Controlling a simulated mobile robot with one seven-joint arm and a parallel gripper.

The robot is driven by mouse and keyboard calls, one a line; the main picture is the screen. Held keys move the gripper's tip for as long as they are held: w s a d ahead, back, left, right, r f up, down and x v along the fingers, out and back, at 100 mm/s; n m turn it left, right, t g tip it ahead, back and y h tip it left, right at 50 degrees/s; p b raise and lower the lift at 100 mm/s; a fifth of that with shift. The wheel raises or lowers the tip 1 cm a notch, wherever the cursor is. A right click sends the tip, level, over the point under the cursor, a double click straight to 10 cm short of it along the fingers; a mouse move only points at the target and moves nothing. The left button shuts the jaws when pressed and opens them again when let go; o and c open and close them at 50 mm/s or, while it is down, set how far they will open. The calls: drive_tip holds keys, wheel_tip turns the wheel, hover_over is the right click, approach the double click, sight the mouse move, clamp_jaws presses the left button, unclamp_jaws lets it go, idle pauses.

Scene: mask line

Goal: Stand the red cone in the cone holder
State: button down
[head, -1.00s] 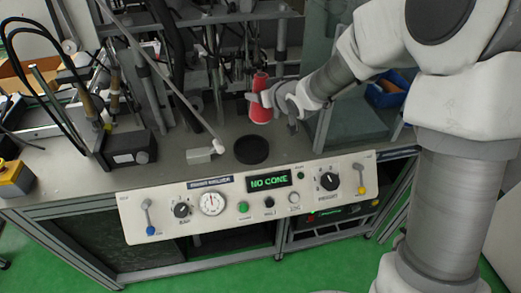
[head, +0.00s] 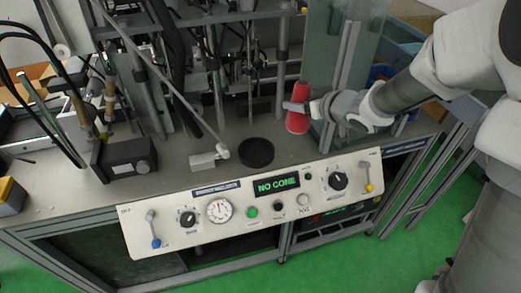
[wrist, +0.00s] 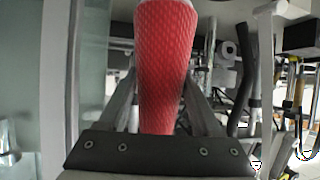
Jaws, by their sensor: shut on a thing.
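The red cone (head: 298,122) is in my gripper (head: 297,107), upright or nearly so, above the back right of the bench top. In the wrist view the red cone (wrist: 163,60) fills the space between the fingers of my gripper (wrist: 165,100), which is shut on it. A round black disc (head: 256,152), which looks like the cone holder, lies on the bench to the left of the cone and nearer the front. The disc is empty. The panel display (head: 276,185) reads "NO CONE".
A white control panel (head: 330,205) with knobs and levers runs along the bench front. A black box (head: 128,160) stands farther left. Machine posts rise behind.

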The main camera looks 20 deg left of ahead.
drive_tip(key=shift+s+a+f+b, duration=0.4)
drive_tip(key=shift+a+f+b, duration=0.6)
drive_tip(key=shift+a+f, duration=0.85)
drive_tip(key=shift+s+a+f+b, duration=0.45)
drive_tip(key=shift+a+f+b, duration=0.5)
drive_tip(key=shift+a+f, duration=0.9)
drive_tip(key=shift+s+a+f+b, duration=0.4)
drive_tip(key=shift+a+f+b, duration=0.6)
drive_tip(key=shift+a+f, duration=0.8)
drive_tip(key=shift+a, duration=0.1)
drive_tip(key=shift+f, duration=0.15)
drive_tip(key=shift+c, duration=0.3)
unclamp_jaws()
